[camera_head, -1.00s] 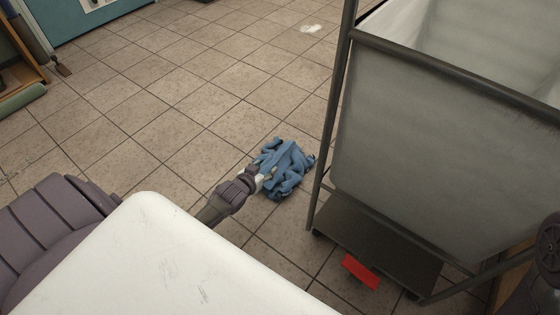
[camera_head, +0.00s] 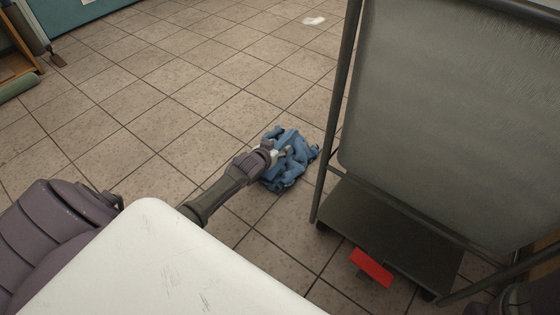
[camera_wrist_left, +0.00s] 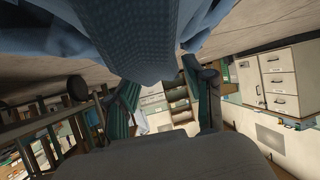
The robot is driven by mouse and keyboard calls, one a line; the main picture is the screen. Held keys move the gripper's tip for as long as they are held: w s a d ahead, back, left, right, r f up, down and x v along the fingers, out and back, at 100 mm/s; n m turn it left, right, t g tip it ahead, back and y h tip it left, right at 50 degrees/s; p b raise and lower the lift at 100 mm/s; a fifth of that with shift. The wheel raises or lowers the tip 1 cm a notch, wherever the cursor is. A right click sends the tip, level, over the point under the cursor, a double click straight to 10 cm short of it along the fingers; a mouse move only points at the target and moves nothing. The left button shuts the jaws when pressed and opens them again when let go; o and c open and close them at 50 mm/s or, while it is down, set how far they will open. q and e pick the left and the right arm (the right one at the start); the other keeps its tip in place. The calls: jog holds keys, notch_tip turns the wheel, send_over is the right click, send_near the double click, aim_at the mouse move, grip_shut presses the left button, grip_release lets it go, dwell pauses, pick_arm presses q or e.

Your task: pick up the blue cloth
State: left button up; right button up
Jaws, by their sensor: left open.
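A crumpled blue cloth (camera_head: 291,160) lies on the tiled floor, left of the wheeled cart. My left gripper (camera_head: 275,154) reaches down to it from the lower left, its fingers at the cloth's left side. The jaws are open, and part of the cloth appears between or just behind the fingertips. In the left wrist view the cloth (camera_wrist_left: 150,35) fills the upper middle, very close to the camera, with the gripper's fingers spread on either side. I cannot tell whether the fingers touch it. My right gripper is not clearly visible.
A wheeled cart with a grey fabric bin (camera_head: 440,120) stands close on the right, its metal post near the cloth. A red piece (camera_head: 371,267) sits at its base. Open tiled floor (camera_head: 150,110) lies left and behind. White drawers (camera_wrist_left: 280,80) show in the wrist view.

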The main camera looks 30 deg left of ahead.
pick_arm(q)
jog(key=shift+w, duration=0.1)
grip_shut()
dwell(0.3)
